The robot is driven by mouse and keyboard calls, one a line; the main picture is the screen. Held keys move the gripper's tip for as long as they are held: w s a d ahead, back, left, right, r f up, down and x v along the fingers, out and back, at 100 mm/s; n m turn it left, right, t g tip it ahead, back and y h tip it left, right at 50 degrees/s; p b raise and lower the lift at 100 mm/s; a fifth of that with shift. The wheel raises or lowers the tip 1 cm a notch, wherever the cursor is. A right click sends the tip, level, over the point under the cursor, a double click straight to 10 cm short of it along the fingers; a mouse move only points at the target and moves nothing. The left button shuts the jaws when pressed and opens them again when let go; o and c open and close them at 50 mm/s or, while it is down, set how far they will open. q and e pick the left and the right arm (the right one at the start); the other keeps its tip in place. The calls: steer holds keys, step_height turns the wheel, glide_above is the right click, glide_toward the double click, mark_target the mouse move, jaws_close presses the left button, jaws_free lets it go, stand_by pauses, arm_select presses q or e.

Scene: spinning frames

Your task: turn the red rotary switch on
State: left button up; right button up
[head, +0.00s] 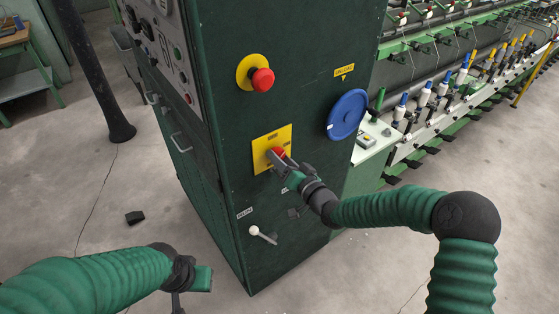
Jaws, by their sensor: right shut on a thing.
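The red rotary switch (278,152) sits on a yellow plate (259,153) on the dark green cabinet front. My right gripper (282,160) is at the switch and shut on its handle, partly covering it. The exact angle of the handle is hard to tell behind the fingers. My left gripper (190,291) is low at the left, in front of the cabinet's lower left edge and away from the switch. Its fingers are only partly in view and their opening is unclear.
A red emergency button (262,80) on a yellow disc is above the switch. A blue handwheel (347,114) is to the right, and a white-knobbed lever (262,234) is below. Spinning bobbins (421,96) line the right back. A black post (100,80) stands left.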

steer(key=m, duration=0.4)
steer(key=shift+d+f, duration=0.1)
steer(key=shift+f, duration=0.1)
steer(key=shift+m, duration=2)
steer(key=shift+g, duration=0.3)
steer(key=o, duration=1.4)
steer(key=shift+d, duration=0.15)
steer(key=shift+d+r, duration=0.15)
